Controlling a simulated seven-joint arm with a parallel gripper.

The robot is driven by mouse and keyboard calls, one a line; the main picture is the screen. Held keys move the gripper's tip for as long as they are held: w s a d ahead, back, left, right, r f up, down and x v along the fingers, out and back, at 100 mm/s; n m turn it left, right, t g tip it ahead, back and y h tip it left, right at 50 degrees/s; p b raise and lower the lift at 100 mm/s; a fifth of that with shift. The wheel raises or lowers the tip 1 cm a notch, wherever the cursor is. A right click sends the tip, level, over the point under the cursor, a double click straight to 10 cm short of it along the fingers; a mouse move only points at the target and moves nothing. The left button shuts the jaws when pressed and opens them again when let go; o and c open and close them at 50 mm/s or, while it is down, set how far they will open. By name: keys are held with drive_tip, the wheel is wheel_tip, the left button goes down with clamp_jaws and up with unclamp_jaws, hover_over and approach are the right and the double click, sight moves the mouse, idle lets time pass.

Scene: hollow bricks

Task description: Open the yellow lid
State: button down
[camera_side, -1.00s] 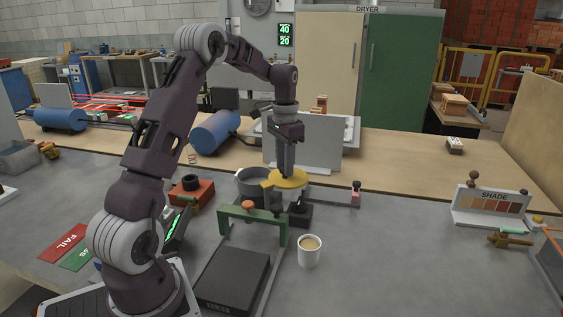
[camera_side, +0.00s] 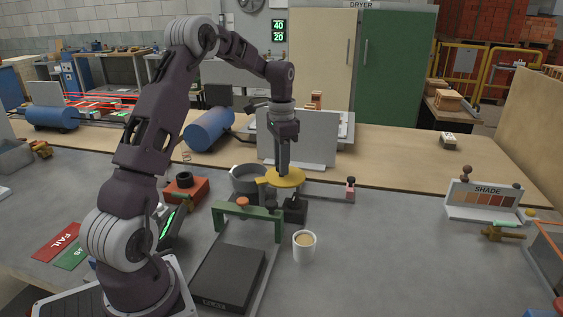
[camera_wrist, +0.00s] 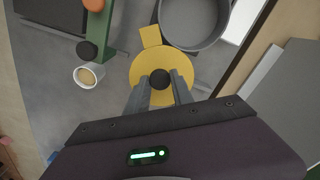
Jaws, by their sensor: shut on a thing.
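The yellow lid (camera_side: 291,181) is a round disc with a square tab on its rim. It lies beside the grey round pot (camera_side: 243,181), to the pot's right in the side view. In the wrist view the lid (camera_wrist: 183,62) has a black knob (camera_wrist: 160,77) at its middle, and the pot (camera_wrist: 195,18) shows open and empty where I can see into it. My gripper (camera_side: 283,168) points down over the lid. In the wrist view its fingers (camera_wrist: 160,85) are shut on the knob, one on each side. The lid's underside is hidden.
A green bridge-shaped frame (camera_side: 248,222) and a white mug with a brown drink (camera_side: 304,250) stand in front of the lid. A black slab (camera_side: 228,277) lies nearer. A red block (camera_side: 186,190) is left of the pot.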

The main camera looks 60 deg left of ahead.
drive_tip(key=c, duration=1.1)
unclamp_jaws()
wheel_tip(320, 180, up, 7)
drive_tip(key=shift+r, duration=0.1)
drive_tip(key=s+d+r+t+y, duration=0.1)
drive_tip(key=s+d+r, duration=0.3)
drive_tip(key=d, duration=0.3)
drive_tip(key=s+d+r+t, duration=0.1)
drive_tip(key=s+d+r, duration=0.35)
drive_tip(key=d, duration=0.25)
drive_tip(key=s+d+f+n+t, duration=0.1)
drive_tip(key=s+d, duration=0.4)
drive_tip(key=s, duration=0.3)
drive_tip(key=s+d+f+n+t+h, duration=0.1)
drive_tip(key=s+d+f+t, duration=0.1)
drive_tip(key=s+d, duration=0.4)
drive_tip(key=s, duration=0.3)
drive_tip(key=shift+s+f+t, duration=0.15)
drive_tip(key=shift+f+t, duration=0.05)
drive_tip(key=shift+t, duration=0.1)
